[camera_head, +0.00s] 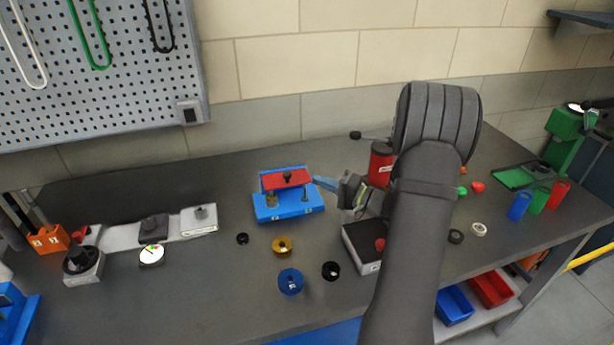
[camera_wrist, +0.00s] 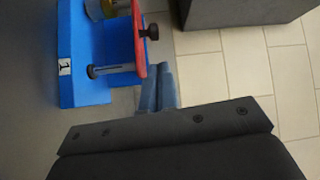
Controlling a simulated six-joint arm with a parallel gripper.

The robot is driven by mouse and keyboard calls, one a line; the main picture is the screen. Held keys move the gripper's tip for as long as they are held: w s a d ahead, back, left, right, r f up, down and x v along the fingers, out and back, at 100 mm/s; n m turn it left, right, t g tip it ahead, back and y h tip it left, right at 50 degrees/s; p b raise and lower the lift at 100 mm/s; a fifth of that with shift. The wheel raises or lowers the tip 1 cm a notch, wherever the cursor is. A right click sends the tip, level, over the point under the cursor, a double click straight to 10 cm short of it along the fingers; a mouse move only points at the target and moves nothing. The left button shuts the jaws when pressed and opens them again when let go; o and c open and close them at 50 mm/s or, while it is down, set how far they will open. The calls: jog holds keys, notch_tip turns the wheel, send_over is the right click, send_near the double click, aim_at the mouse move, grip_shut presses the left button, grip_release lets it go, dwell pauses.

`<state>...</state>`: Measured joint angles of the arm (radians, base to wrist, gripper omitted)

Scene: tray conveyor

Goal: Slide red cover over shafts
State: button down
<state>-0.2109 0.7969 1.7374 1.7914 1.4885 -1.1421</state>
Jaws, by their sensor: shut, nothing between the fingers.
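The red cover (camera_head: 287,179) is a flat red plate with a black knob on top. It sits on the upper part of a blue fixture (camera_head: 288,208), above upright shafts (camera_head: 304,194). In the wrist view the red cover (camera_wrist: 139,45) shows edge-on beside the blue fixture (camera_wrist: 80,60), with a metal shaft (camera_wrist: 110,70) next to it. My gripper (camera_head: 318,182) is shut and empty, its blue fingertips at the right end of the cover. In the wrist view the shut fingers (camera_wrist: 157,88) lie close to the cover's edge; I cannot tell whether they touch it.
Brass (camera_head: 282,245), blue (camera_head: 290,281) and black (camera_head: 331,270) round parts lie in front of the fixture. A grey linkage (camera_head: 175,225) with a gauge is at left. A red cylinder (camera_head: 380,163) and a dark box (camera_head: 362,245) stand close to my arm.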

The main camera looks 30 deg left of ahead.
jog(key=shift+d, duration=1.1)
jog(key=a, duration=0.6)
jog(key=w, duration=0.3)
jog(key=w+d, duration=0.1)
jog(key=w, duration=0.1)
jog(key=shift+a, duration=0.1)
